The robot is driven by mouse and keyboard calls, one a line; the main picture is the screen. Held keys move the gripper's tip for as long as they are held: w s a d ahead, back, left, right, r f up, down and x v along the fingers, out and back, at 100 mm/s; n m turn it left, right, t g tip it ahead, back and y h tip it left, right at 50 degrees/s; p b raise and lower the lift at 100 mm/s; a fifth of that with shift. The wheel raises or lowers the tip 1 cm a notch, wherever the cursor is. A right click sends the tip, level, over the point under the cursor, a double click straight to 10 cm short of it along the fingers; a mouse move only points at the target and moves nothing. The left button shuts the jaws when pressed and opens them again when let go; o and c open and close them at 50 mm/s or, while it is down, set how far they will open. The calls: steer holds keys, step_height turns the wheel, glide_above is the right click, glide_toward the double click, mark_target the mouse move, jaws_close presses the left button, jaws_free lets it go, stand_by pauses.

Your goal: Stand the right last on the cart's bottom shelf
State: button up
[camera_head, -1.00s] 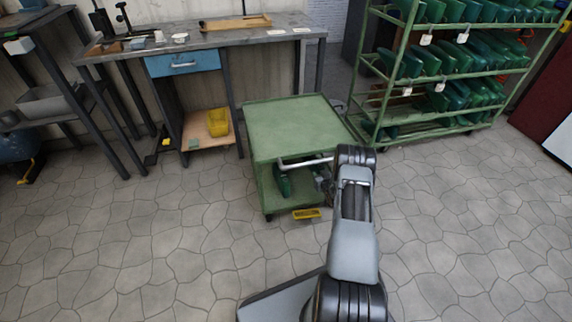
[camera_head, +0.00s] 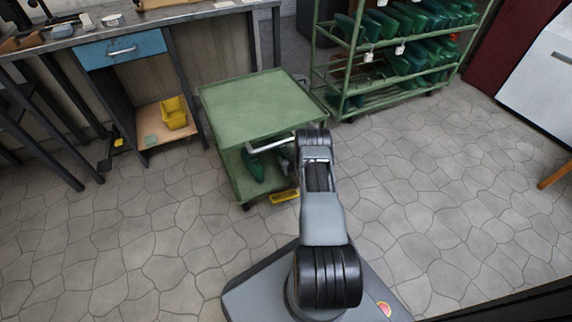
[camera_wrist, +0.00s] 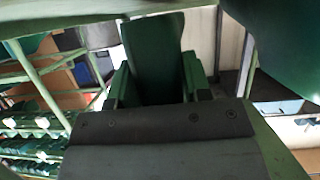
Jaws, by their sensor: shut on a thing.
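The green cart (camera_head: 258,100) stands ahead, with a bare top and an open bottom shelf. A dark green last (camera_head: 252,166) shows on the bottom shelf in the head view. My gripper (camera_wrist: 154,82) is shut on a green last (camera_wrist: 152,42) in the wrist view, one finger on each side. In the head view my arm reaches to the cart's near right side, and the gripper and held last are mostly hidden there. Another large dark green shape (camera_wrist: 288,40) stands close at the wrist view's upper right, probably the other last. I cannot tell whether the held last touches the shelf.
The cart's push handle (camera_head: 270,145) crosses its near side beside my arm. A yellow label (camera_head: 284,196) is at its lower edge. A green rack (camera_head: 335,70) of lasts stands behind right. A workbench with a blue drawer (camera_head: 122,50) is left. Floor to the right is open.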

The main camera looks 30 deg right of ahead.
step_height(320, 180, down, 2)
steer(key=shift+b, duration=0.35)
steer(key=shift+r, duration=0.1)
steer(key=o, duration=0.9)
steer(key=shift+s, duration=0.1)
steer(key=shift+p+v, duration=3.15)
steer(key=shift+v, duration=2.75)
